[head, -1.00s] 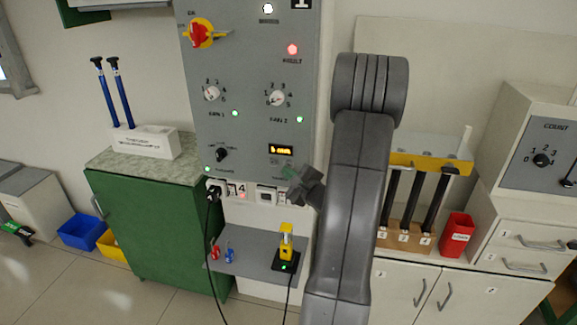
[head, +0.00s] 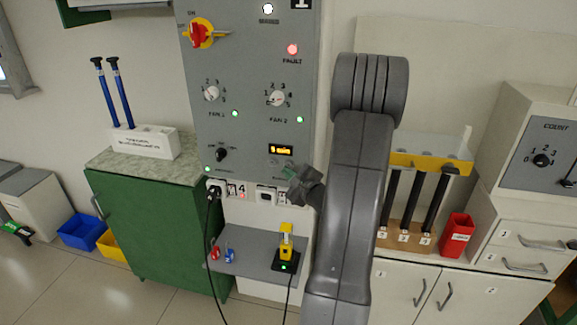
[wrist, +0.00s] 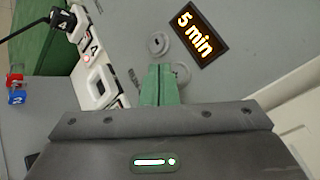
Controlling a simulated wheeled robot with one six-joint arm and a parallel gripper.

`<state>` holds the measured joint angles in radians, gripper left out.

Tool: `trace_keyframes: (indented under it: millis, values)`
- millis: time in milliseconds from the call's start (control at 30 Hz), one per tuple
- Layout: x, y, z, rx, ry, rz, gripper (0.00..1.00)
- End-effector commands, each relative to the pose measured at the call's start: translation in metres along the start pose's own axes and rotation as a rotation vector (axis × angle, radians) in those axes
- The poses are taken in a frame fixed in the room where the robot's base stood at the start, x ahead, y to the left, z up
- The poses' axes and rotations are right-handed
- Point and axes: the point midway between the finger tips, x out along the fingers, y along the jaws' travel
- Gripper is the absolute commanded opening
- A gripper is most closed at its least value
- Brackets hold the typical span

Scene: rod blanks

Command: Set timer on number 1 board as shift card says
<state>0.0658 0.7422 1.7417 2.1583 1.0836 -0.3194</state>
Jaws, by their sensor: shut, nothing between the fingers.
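The number 1 board (head: 240,110) is a grey wall panel. Its timer display (head: 281,149) glows on its lower right part and reads "5 min" in the wrist view (wrist: 196,34). Beside the display in the wrist view are two round grey buttons. One button (wrist: 158,44) is in full view, and the other (wrist: 182,73) is partly behind my fingertips. My gripper (wrist: 161,70) is shut and empty, its green fingers close over that second button; I cannot tell whether they touch it. In the head view my gripper (head: 291,172) is just below the display. I see no readable shift card.
The board also has a red-yellow switch (head: 201,33), two fan dials, a lit red fault lamp (head: 292,49) and a small black knob (head: 221,154). Below are sockets with a plugged black cable and a grey shelf (head: 240,262) holding a yellow device (head: 286,240). A green cabinet stands left.

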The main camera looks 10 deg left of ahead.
Motion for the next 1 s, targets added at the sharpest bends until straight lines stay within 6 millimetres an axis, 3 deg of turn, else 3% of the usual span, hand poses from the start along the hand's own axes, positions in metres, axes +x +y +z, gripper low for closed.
trace_keyframes:
  millis: [1000]
  values:
    - [0.0050, -0.0024, -0.0044, -0.002, 0.000, 0.000, 0.00]
